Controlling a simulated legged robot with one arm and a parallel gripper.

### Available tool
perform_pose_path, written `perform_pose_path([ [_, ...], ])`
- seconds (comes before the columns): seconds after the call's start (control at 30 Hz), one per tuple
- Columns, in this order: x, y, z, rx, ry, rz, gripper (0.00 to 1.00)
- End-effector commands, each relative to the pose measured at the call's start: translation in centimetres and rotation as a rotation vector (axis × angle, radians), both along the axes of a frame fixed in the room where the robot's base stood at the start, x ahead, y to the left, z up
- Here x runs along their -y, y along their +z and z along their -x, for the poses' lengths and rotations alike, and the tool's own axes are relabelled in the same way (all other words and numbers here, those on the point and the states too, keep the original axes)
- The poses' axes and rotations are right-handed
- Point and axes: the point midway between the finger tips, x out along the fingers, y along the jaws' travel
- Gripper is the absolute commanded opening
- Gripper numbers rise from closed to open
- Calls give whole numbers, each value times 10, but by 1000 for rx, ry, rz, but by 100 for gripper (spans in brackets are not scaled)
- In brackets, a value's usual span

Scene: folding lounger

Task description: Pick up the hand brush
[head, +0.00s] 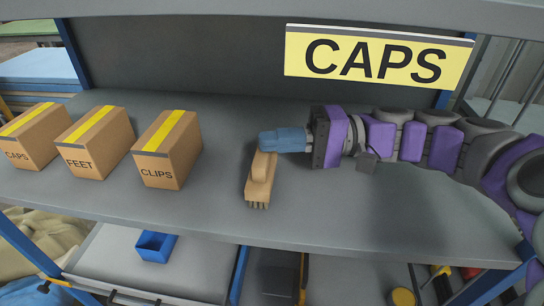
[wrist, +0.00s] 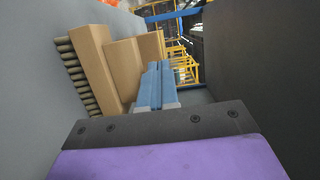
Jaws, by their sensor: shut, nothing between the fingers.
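The hand brush (head: 260,182) is a tan block with a row of bristles along its front edge, on the grey shelf. In the wrist view the brush (wrist: 90,62) is left of my fingers, with its bristles facing left. My gripper (head: 268,140) has its blue fingers shut and empty at the brush's far end. The fingers partly hide that end in the head view. My gripper (wrist: 156,68) also shows shut in the wrist view. I cannot tell whether the fingers touch the brush.
Cardboard boxes marked CLIPS (head: 166,150), FEET (head: 92,142) and CAPS (head: 30,135) stand on the shelf at left. A yellow CAPS sign (head: 378,57) hangs above. The shelf (head: 215,215) is clear between brush and boxes. A blue bin (head: 155,246) stands below.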

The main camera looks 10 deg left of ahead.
Motion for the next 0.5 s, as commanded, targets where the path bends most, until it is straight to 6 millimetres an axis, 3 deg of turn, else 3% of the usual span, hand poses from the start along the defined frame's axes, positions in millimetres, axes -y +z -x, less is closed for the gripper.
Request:
perform_pose_path([
  [0.17, 4, 0, -28, -1, -3, -2, 0],
  [0.5, -12, -2, -67, 1, -4, 8, 0],
])
